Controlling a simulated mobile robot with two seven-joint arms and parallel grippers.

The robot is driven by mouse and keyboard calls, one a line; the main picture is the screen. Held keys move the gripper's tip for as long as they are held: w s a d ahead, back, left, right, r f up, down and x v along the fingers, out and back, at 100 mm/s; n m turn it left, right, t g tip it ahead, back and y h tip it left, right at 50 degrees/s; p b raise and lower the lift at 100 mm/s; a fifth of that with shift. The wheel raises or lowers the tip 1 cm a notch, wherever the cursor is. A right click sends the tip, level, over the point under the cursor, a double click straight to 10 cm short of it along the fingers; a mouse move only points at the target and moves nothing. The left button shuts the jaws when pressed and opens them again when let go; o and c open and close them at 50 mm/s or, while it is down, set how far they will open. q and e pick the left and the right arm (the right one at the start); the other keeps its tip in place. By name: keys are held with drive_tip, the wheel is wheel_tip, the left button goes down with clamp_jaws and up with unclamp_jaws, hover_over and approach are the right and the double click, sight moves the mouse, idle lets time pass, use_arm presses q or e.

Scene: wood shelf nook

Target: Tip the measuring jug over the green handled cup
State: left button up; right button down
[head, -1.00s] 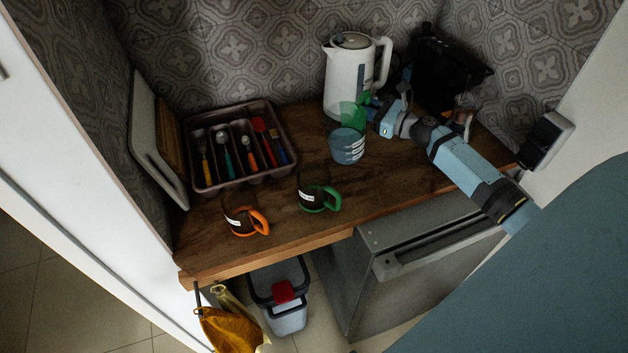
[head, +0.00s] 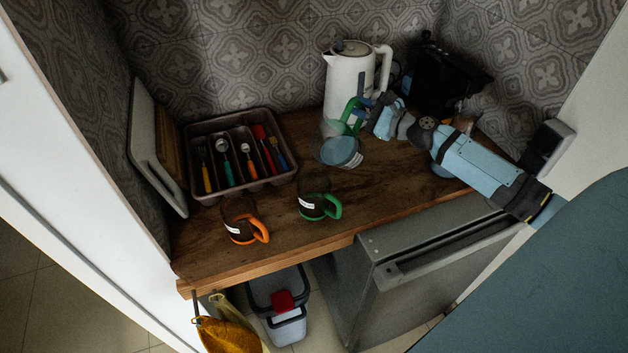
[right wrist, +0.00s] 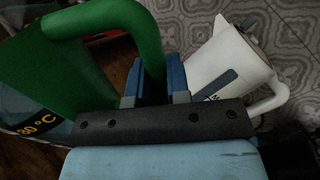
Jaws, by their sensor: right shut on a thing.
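The measuring jug (head: 341,152) is clear with a green handle (head: 351,112) and blue-grey contents. It is tilted off upright, held above the counter in front of the kettle. My right gripper (head: 364,106) is shut on its handle; in the right wrist view the green handle (right wrist: 150,35) passes between the blue fingers (right wrist: 154,85). The green handled cup (head: 313,206) stands upright on the counter, nearer the front edge and lower left of the jug, apart from it. The cup's inside is dark, so I cannot tell its contents. My left gripper is out of view.
An orange handled cup (head: 240,229) stands left of the green one. A cutlery tray (head: 190,165) is at the back left. A white kettle (head: 347,85) stands close behind the jug, also in the right wrist view (right wrist: 220,80). A dark appliance (head: 445,75) is at the back right.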

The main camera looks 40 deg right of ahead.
drive_tip(key=shift+s+a+r+n, duration=0.1)
drive_tip(key=shift+a+r+n, duration=0.15)
drive_tip(key=shift+r+n, duration=0.25)
drive_tip(key=shift+r, duration=0.25)
drive_tip(key=shift+a+r, duration=0.2)
drive_tip(key=shift+r, duration=0.15)
drive_tip(key=shift+s+a+r+n+p, duration=0.2)
drive_tip(key=shift+a+r+n+p, duration=0.2)
drive_tip(key=shift+r+n, duration=0.3)
drive_tip(key=shift+s+a+r+n+p, duration=0.2)
drive_tip(key=shift+a+r+n+p, duration=0.2)
drive_tip(key=shift+a+r+n, duration=0.25)
drive_tip(key=shift+s+a+r+n+p, duration=0.2)
drive_tip(key=shift+a+r+n+p, duration=0.2)
drive_tip(key=shift+r+n, duration=0.35)
idle(2.6)
